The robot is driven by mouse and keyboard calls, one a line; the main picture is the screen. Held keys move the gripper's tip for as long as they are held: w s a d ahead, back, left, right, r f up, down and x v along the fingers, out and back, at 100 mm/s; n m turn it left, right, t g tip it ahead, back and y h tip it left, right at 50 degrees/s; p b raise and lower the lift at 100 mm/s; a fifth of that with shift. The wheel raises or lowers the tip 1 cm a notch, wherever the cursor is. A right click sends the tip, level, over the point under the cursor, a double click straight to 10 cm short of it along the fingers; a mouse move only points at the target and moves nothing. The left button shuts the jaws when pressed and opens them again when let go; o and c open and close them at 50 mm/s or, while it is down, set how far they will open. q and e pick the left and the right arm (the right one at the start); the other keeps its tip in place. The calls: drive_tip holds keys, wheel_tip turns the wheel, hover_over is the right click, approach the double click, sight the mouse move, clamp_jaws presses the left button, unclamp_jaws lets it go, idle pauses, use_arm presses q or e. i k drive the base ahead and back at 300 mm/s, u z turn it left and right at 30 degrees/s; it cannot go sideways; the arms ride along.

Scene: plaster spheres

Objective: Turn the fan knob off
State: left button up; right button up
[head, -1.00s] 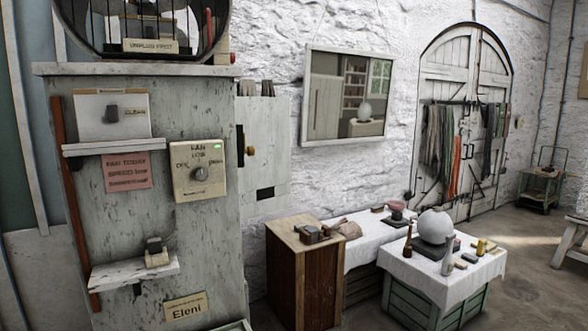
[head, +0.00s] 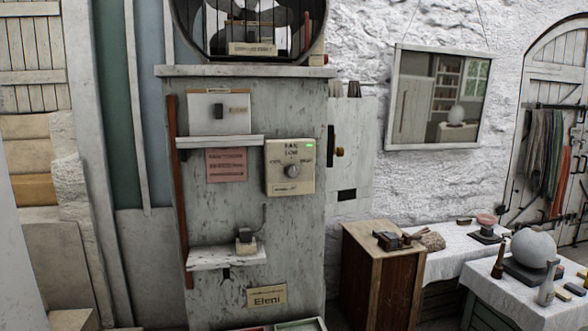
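The fan knob (head: 291,171) is a round grey dial on a cream control plate (head: 275,183) fixed to the front of a worn grey cabinet. A small green light (head: 310,147) glows at the plate's upper right. Small lettering stands above the knob and on both sides of it; its pointer direction is too small to tell. The fan (head: 265,22) sits on top of the cabinet in a round dark housing, cut off by the top edge. Neither of my grippers is in view.
Two small shelves (head: 220,142) (head: 226,257) jut from the cabinet left of the plate, beside a reddish-brown vertical bar (head: 178,190). A wooden stand (head: 385,275) and a cloth-covered table (head: 515,300) with a plaster sphere (head: 533,248) are at right. Trays (head: 300,325) lie at the bottom edge.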

sight(293, 171)
drive_tip(key=u, duration=0.55)
drive_tip(key=i, duration=0.6)
drive_tip(key=u, duration=0.3)
